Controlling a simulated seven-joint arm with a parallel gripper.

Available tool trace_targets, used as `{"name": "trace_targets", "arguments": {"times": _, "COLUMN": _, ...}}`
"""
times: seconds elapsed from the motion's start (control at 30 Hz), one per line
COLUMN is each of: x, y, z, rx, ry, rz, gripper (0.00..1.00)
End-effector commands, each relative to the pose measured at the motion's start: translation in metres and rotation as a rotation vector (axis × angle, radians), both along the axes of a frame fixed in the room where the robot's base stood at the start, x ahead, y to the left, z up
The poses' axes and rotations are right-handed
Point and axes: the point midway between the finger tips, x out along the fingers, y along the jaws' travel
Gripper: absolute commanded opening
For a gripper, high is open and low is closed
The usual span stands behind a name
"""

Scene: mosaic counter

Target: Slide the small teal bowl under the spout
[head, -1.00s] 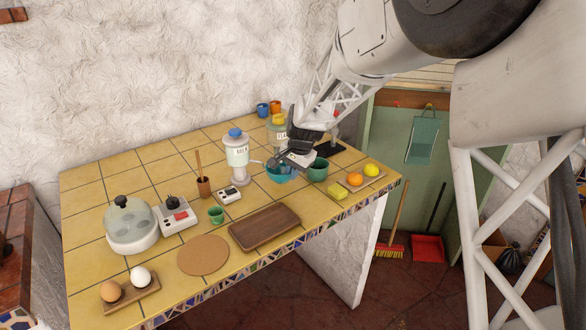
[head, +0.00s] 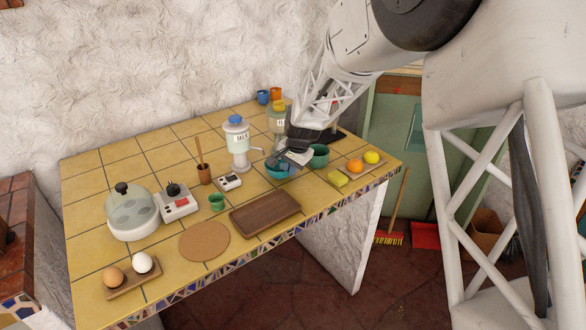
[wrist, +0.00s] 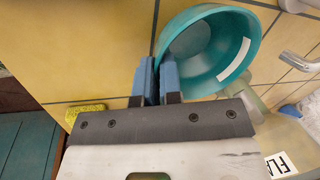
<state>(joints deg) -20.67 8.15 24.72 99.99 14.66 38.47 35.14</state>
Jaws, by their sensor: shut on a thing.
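The small teal bowl (head: 277,172) stands on the yellow tiled counter, partly hidden behind my gripper (head: 287,163) in the head view. In the wrist view the bowl (wrist: 191,62) has a pale strip on its inner wall and looks empty. My gripper (wrist: 158,72) is shut on the bowl's near rim, its blue fingers on either side of the wall. The milk dispenser (head: 237,145), with a blue lid, stands just left of the bowl. Its spout (head: 257,150) points right, toward the bowl's side. Whether the bowl touches the counter is unclear.
A larger green bowl (head: 318,157) is close on the right. A yellow-lidded dispenser (head: 278,118) stands behind. A yellow sponge (head: 338,179) and a fruit board (head: 378,167) lie right; a brown tray (head: 264,213) lies in front. Little free space surrounds the bowl.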

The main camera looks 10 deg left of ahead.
Motion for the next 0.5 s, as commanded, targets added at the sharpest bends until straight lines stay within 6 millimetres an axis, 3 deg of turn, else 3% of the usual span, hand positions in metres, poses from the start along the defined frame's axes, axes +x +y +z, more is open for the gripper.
{"name": "trace_targets", "arguments": {"times": 0.5, "x": 0.015, "y": 0.015, "z": 0.000, "rx": 0.001, "ry": -0.001, "rz": -0.001, "gripper": 0.00}}
